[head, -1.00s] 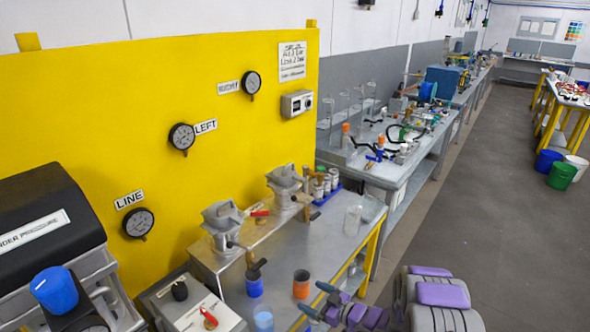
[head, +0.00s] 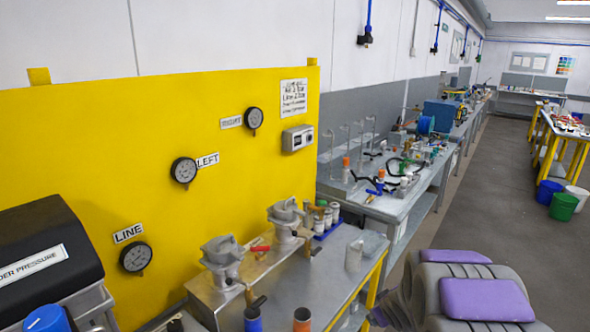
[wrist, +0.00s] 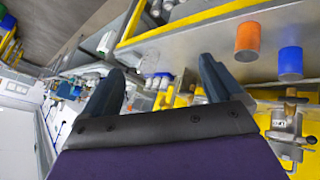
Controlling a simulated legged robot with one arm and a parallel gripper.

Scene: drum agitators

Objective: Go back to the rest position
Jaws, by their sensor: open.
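My gripper (wrist: 165,82) shows in the wrist view with its two dark fingers spread apart and nothing between them. It is open and empty. My grey and purple arm fills the lower right of the head view, and the fingers are hidden there. An orange cup (wrist: 248,40) and a blue cup (wrist: 290,62) on the bench show in the wrist view, apart from the fingers. In the head view the orange cup (head: 302,320) and the blue cup (head: 253,322) are cut off by the lower edge.
The yellow panel (head: 100,150) with gauges stands at the left behind two grey agitators (head: 223,258) (head: 285,215). A metal bench (head: 340,275) lies beside my arm. A second bench (head: 400,205) with glassware stands farther back.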

